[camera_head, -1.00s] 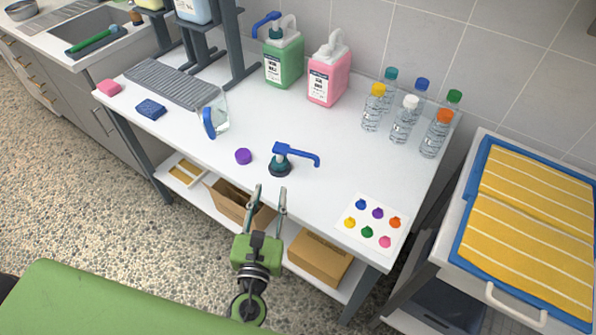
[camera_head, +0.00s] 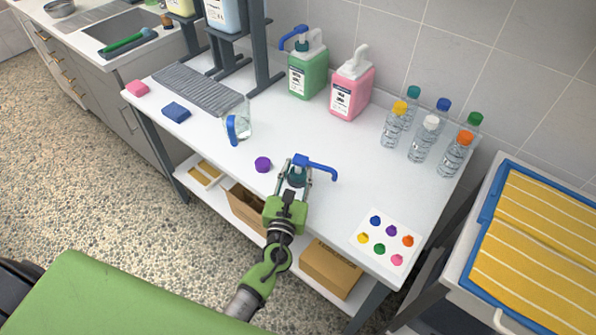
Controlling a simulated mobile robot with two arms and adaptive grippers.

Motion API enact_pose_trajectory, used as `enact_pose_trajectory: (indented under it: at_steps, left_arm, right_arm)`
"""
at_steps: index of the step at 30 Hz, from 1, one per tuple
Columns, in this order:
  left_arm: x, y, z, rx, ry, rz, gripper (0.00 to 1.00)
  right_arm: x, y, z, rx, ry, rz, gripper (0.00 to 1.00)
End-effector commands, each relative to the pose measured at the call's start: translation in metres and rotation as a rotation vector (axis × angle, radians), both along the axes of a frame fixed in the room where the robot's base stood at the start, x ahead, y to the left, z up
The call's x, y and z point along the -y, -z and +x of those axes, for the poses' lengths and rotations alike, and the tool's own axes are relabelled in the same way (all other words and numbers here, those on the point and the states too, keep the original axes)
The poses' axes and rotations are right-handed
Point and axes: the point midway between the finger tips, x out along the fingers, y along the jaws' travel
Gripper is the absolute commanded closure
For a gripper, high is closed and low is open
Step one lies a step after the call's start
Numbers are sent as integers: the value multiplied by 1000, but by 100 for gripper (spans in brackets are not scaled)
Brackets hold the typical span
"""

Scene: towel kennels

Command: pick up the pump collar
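The pump collar (camera_head: 297,181) is a dark ring at the base of a loose blue pump head (camera_head: 315,166), standing on the white table (camera_head: 345,205). The blue spout points to the right. My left gripper (camera_head: 296,174) reaches in from the front, its two fingers apart, one on each side of the collar. It is open, and I cannot tell whether the fingers touch the collar. The gripper hides the collar's lower front. My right gripper is not in view.
A purple cap (camera_head: 263,164) lies just left of the gripper. A clear jug with a blue handle (camera_head: 232,130) stands farther left. Green (camera_head: 308,75) and pink (camera_head: 351,90) bottles stand at the back. Several water bottles (camera_head: 421,142) and a card of coloured caps (camera_head: 384,243) are on the right.

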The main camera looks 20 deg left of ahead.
Motion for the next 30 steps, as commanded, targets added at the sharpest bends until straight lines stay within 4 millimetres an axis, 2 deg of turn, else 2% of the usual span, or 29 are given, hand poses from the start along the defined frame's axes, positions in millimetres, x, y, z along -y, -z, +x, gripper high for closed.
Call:
enact_pose_trajectory:
  at_steps: [4,11,12,15,16,30]
  left_arm:
    - [-2,-1,14,1,-1,0,68]
    - [-2,0,16,0,0,0,68]
    - [-2,0,16,0,0,0,71]
    - [-2,0,16,0,0,0,97]
    - [-2,0,16,0,0,0,100]
    - [-2,-4,16,0,0,0,100]
  right_arm:
    - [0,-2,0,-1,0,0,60]
    - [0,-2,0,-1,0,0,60]
    - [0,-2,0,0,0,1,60]
    - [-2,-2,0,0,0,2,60]
    - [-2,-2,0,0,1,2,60]
    - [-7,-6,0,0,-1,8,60]
